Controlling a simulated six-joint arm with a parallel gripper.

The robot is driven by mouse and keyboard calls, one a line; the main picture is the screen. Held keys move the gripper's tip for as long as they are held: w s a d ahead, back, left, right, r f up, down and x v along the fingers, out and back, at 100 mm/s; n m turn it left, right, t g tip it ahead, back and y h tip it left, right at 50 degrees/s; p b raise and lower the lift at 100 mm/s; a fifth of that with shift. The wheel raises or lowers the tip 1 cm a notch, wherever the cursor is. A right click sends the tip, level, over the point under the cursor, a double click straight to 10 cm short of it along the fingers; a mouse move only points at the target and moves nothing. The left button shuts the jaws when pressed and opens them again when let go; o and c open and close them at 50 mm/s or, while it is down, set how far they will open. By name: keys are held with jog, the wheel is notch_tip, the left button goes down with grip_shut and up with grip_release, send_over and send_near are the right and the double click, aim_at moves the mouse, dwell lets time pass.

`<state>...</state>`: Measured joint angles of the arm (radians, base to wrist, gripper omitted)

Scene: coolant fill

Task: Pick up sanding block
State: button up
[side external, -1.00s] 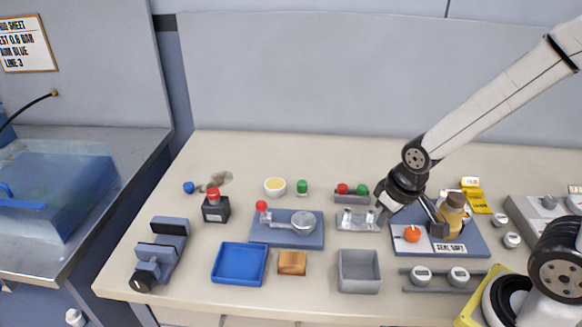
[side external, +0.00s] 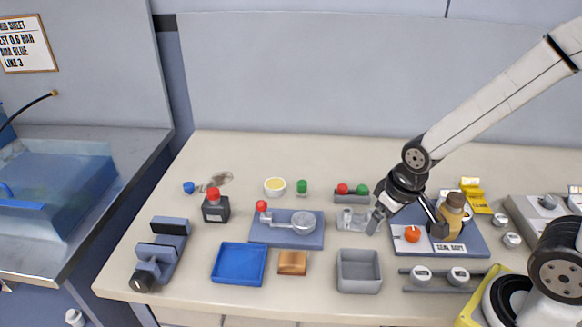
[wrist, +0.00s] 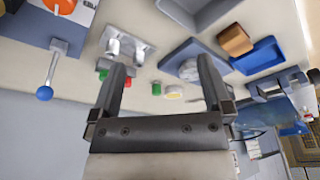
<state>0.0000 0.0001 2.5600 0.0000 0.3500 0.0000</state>
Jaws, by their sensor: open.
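The sanding block, a small brown wooden-looking block (side external: 292,262), lies on the bench between the blue tray and the grey bin. It also shows at the upper right of the wrist view (wrist: 235,40). My gripper (side external: 406,220) is open with nothing between its fingers. It is to the right of the block and well apart from it, above the bench between the clear metal fixture and the seal board. In the wrist view the two spread fingers (wrist: 162,68) point away from the camera, and the block lies beyond the right finger.
The blue tray (side external: 239,265) is left of the block and the grey bin (side external: 359,272) is right of it. A blue-grey plate with a round metal part (side external: 288,236) stands behind it. The seal board (side external: 466,250) with an amber bottle (side external: 453,214) is under and beside my gripper.

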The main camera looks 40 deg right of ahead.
jog(key=n+g, duration=0.3)
jog(key=n, duration=0.6)
send_over(292, 258)
notch_tip(292, 258, down, 4)
jog(key=shift+s+a+f, duration=0.1)
jog(key=shift+a+f, duration=0.05)
jog(key=shift+f, duration=0.1)
jog(key=shift+f, duration=0.1)
jog(key=shift+f, duration=1.2)
jog(key=shift+f, duration=2.6)
